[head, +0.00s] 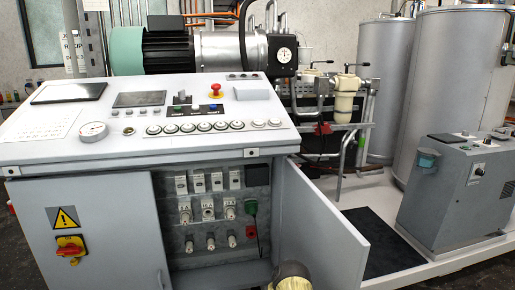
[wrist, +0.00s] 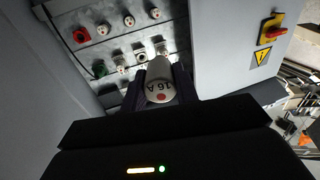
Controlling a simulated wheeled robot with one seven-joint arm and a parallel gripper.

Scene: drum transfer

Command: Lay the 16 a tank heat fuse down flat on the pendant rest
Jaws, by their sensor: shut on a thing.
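The fuse's far end is hidden, and the fuse appears nearer to me than the fuse panel (wrist: 115,42). The fuse and gripper fingers do not show in the head view. A dark flat rectangle (head: 69,93) lies on the console top at the left; I cannot tell for sure whether it is the pendant rest.
The open cabinet (head: 215,262) holds several white fuses and holders, with green and red fittings at right. Its open door (head: 318,225) juts forward. A gauge (head: 93,131), a red stop button (head: 215,88) and a row of dials (head: 208,127) occupy the console top.

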